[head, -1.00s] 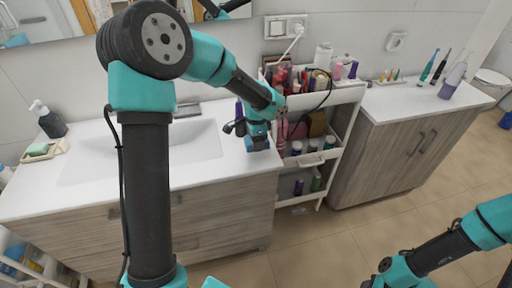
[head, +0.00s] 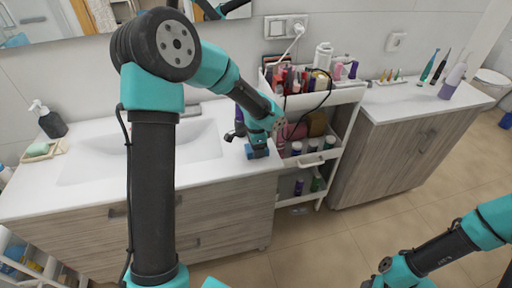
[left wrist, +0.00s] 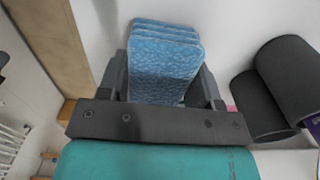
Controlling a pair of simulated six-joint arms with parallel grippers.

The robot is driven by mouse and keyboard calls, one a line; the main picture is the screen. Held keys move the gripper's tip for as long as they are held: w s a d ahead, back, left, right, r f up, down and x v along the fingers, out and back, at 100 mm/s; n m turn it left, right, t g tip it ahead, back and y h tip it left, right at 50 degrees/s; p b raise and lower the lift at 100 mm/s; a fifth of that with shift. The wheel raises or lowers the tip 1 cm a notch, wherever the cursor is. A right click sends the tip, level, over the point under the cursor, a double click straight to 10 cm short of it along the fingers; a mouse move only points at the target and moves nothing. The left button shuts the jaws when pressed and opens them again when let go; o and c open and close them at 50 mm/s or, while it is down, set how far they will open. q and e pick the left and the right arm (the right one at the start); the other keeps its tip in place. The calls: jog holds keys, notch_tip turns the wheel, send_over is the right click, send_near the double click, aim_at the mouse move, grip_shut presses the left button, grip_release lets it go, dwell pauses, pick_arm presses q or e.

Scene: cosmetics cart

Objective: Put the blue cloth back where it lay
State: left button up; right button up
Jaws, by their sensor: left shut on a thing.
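The blue cloth (head: 258,153) is a folded, layered pad at the right end of the white sink counter. My left gripper (head: 256,144) is shut on it from above. In the left wrist view the cloth (left wrist: 165,55) sits between the two dark fingers of the left gripper (left wrist: 162,88), with white surface around it. The cloth is at or just above the counter top; I cannot tell whether it touches. My right arm shows at the lower right, and its fingers are outside the picture.
The white sink counter (head: 215,178) has its basin left of the cloth. A white cart (head: 345,97) with bottles and a black cable stands just right of it. Dark cylinders (left wrist: 285,80) are close on the right in the wrist view. A soap dish (head: 42,152) is far left.

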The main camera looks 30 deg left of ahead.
pick_arm(q)
jog(key=o, duration=0.8)
jog(key=shift+f, duration=0.1)
notch_tip(320, 180, up, 12)
jog(key=shift+r, duration=0.15)
dwell(0.5)
